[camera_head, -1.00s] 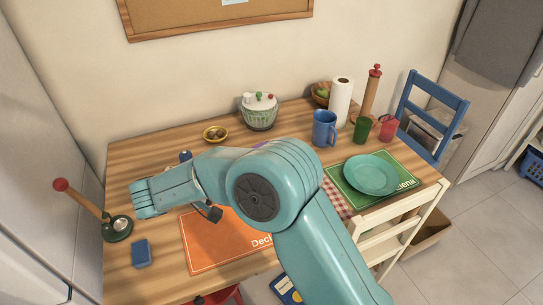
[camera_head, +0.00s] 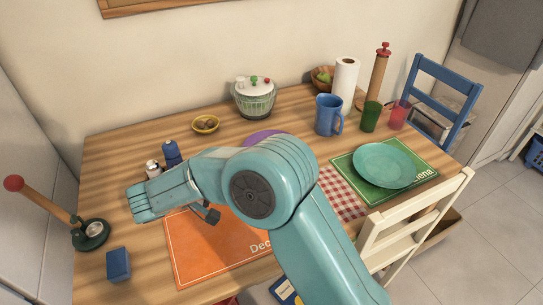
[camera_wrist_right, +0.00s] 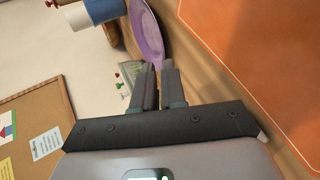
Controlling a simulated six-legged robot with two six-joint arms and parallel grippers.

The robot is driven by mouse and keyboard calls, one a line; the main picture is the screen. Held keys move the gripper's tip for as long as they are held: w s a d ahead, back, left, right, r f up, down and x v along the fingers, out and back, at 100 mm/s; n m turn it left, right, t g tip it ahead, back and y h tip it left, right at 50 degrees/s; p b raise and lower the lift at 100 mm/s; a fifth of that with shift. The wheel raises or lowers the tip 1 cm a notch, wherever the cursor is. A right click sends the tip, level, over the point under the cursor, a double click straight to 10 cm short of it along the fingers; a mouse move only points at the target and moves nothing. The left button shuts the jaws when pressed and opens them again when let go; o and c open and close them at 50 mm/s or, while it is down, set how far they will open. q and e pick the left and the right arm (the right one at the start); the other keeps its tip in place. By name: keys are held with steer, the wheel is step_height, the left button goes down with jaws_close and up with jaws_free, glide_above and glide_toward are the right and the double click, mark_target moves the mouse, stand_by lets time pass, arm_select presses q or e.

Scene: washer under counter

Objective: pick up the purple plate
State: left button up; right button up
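The purple plate (camera_head: 262,135) lies on the wooden table toward the back. My right arm hides most of it in the head view. My left gripper is not in view.
A teal plate (camera_head: 384,165) lies on a green placemat at right. The orange placemat (camera_head: 205,250) covers the front. A white chair (camera_head: 405,235) stands front right.

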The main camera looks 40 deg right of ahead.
steer(key=x, duration=1)
steer(key=shift+d+f, duration=0.1)
steer(key=x, duration=0.5)
steer(key=shift+w+p, duration=0.1)
steer(key=shift+p, duration=0.25)
jaws_close()
